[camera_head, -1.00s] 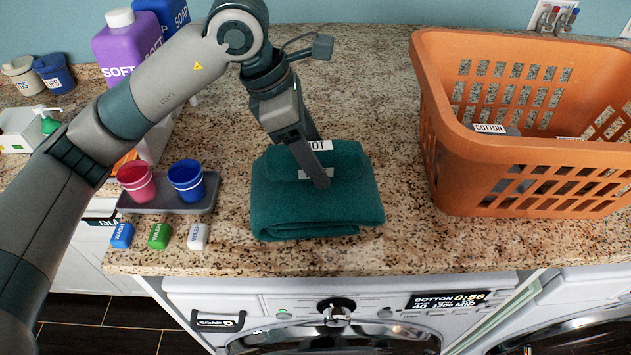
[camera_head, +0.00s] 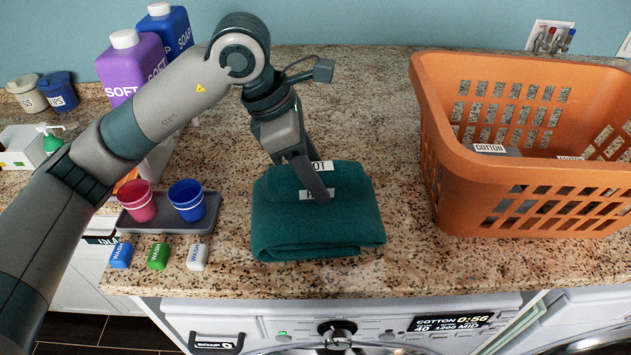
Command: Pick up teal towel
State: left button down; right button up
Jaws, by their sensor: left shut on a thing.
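The teal towel (camera_head: 330,232) lies folded on the granite counter, near its front edge and above the washing machine. White labels show on its top, partly covered by my gripper. My left gripper (camera_head: 318,197) reaches down from above onto the towel's middle. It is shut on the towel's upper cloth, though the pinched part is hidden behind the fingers. The towel appears to rest on the counter. My right gripper is not in view.
An orange laundry basket (camera_head: 450,165) with labelled items inside stands to the right. A grey tray (camera_head: 168,224) with a red cup (camera_head: 137,201) and a blue cup (camera_head: 187,201) is at left, with several wash pods before it. Detergent bottles stand behind. Counter between towel and basket is clear.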

pick_arm(q)
jog(key=shift+r+p, duration=0.35)
jog(key=shift+p, duration=0.4)
notch_tip(320, 180, up, 9)
jog(key=b, duration=0.4)
jog(key=shift+f, duration=0.1)
jog(key=shift+r+b, duration=0.3)
jog(key=shift+r, duration=0.2)
jog(key=shift+f+b, duration=0.8)
jog(key=shift+f, duration=0.05)
jog(key=shift+r, duration=0.1)
jog(key=shift+d, duration=0.1)
